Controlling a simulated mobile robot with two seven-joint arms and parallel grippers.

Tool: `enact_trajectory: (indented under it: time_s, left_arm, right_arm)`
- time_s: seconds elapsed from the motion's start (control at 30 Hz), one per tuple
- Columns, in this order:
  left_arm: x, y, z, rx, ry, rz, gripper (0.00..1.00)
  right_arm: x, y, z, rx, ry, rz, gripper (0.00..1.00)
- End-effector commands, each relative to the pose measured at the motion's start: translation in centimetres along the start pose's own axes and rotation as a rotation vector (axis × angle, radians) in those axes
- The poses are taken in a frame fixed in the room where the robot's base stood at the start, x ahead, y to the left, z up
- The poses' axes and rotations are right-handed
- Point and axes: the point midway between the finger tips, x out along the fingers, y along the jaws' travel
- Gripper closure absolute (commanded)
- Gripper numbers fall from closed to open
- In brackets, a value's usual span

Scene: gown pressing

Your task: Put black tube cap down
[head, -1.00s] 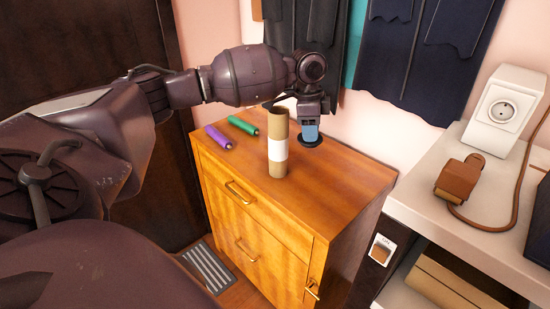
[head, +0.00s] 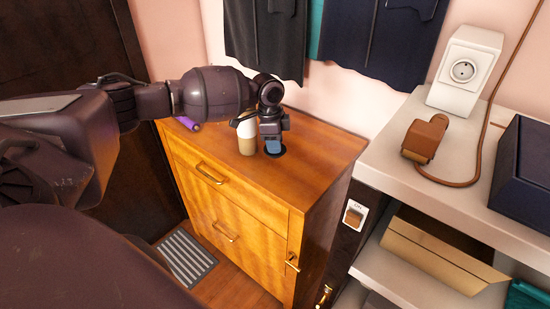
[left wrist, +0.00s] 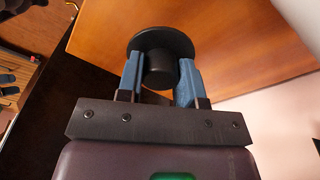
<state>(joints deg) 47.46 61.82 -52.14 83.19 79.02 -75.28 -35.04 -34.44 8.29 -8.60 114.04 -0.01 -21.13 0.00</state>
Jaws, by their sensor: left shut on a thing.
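My left gripper (head: 271,145) has blue fingers and is shut on the black tube cap (head: 277,154). The cap is a dark disc with a narrower plug. In the left wrist view, the plug of the cap (left wrist: 160,65) sits between the two fingers (left wrist: 160,80). The cap is low over the wooden cabinet top (head: 318,150), just right of the cardboard tube's lower part; I cannot tell whether it touches the wood. The cardboard tube (head: 246,140) stands upright with a white band, its upper end partly hidden by my left arm. My right gripper is not in view.
A purple roll (head: 187,123) lies at the cabinet's left, partly behind my arm. The cabinet top right of the cap is clear. A pale shelf (head: 385,150) at right holds a brown plug (head: 425,140), a white socket box (head: 464,75) and a dark box (head: 525,170). Dark garments hang behind.

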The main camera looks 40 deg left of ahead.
Motion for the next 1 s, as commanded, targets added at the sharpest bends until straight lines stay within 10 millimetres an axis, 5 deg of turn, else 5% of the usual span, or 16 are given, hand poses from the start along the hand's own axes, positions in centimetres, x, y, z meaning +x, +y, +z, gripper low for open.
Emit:
enact_trajectory:
  time_s: [0.5, 0.93, 0.97, 1.0]
  left_arm:
    - [5.7, 0.0, 0.7, 0.000, -0.002, 0.002, 0.94]
    - [6.2, 0.0, 0.7, 0.000, 0.000, 0.000, 0.94]
    - [6.2, 0.0, 0.7, 0.001, 0.000, 0.000, 0.62]
    - [6.1, 0.0, 0.7, 0.001, 0.000, 0.000, 0.55]
  right_arm:
    - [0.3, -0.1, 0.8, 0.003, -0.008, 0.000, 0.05]
    - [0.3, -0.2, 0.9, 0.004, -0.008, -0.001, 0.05]
    - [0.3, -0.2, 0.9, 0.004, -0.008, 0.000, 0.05]
    - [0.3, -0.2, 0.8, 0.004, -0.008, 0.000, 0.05]
